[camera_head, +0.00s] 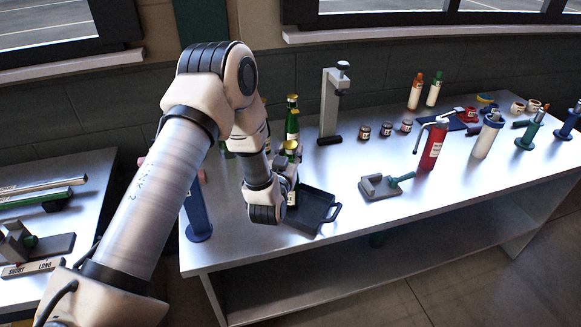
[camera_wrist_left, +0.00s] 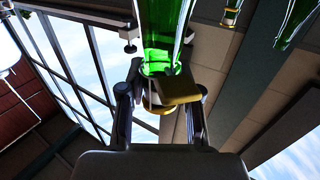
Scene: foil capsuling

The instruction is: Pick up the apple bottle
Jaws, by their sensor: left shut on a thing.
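My left gripper (camera_head: 287,165) is over the near left part of the metal table. It is shut on a green glass bottle with a gold top (camera_head: 291,146), which is mostly hidden by the gripper. In the left wrist view, the green bottle (camera_wrist_left: 165,30) has its neck and gold part between the two fingers of the gripper (camera_wrist_left: 158,100). I cannot read its label, so I cannot tell from the frames whether it is the apple one. Another green bottle (camera_head: 292,123) stands just behind. My right gripper is not in view.
A black tray with a handle (camera_head: 318,222) lies beside the gripper. A grey press stand (camera_head: 330,105) is behind. The table's front right is clear.

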